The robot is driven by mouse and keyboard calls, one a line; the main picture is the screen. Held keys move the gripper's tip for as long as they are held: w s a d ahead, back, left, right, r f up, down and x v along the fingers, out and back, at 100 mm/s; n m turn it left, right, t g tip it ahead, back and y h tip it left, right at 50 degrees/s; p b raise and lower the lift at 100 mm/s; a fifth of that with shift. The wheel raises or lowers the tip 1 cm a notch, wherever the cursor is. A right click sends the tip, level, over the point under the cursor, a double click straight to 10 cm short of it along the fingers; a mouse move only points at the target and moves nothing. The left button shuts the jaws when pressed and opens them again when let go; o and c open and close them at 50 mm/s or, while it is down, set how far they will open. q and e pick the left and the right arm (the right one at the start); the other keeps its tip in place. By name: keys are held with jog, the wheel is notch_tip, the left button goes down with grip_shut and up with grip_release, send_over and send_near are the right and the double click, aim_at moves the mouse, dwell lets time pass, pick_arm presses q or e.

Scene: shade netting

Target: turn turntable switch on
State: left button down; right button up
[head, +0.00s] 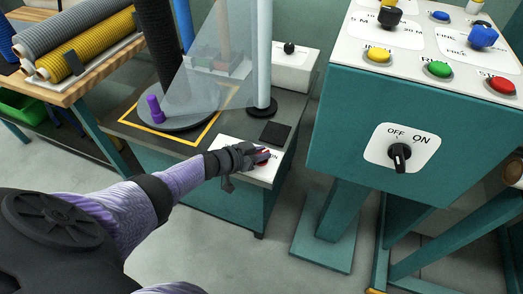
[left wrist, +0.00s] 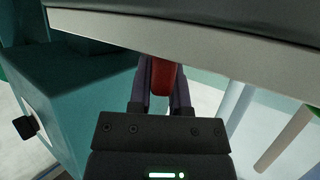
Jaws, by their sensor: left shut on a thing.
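The turntable switch is a red knob (left wrist: 163,78) on a white plate (head: 228,146) with "ON" lettering, on the front top of the teal turntable base in the head view. My left gripper (head: 262,156) reaches it from the left and is shut on it. In the left wrist view the red knob lies between the two fingers (left wrist: 160,90). In the head view the fingers hide most of the knob, so its turn position cannot be read. The grey turntable disc (head: 205,116) is behind the plate, inside a yellow square. My right gripper is not in view.
A teal console (head: 350,120) at the right carries coloured buttons and a black OFF/ON knob (head: 399,155). A white mast (head: 262,60) with clear film stands behind the switch. Netting rolls (head: 85,45) lie on a bench at left. Grey floor is free in front.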

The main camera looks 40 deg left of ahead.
pick_arm(q)
jog(key=shift+f+m+g+h+b, duration=0.1)
jog(key=shift+m+g+h+b, duration=0.4)
jog(key=shift+m+h+b, duration=0.35)
jog(key=shift+h, duration=0.25)
jog(key=shift+m, duration=0.25)
jog(key=c, duration=0.6)
grip_release()
jog(key=shift+w, duration=0.1)
jog(key=shift+o, duration=0.2)
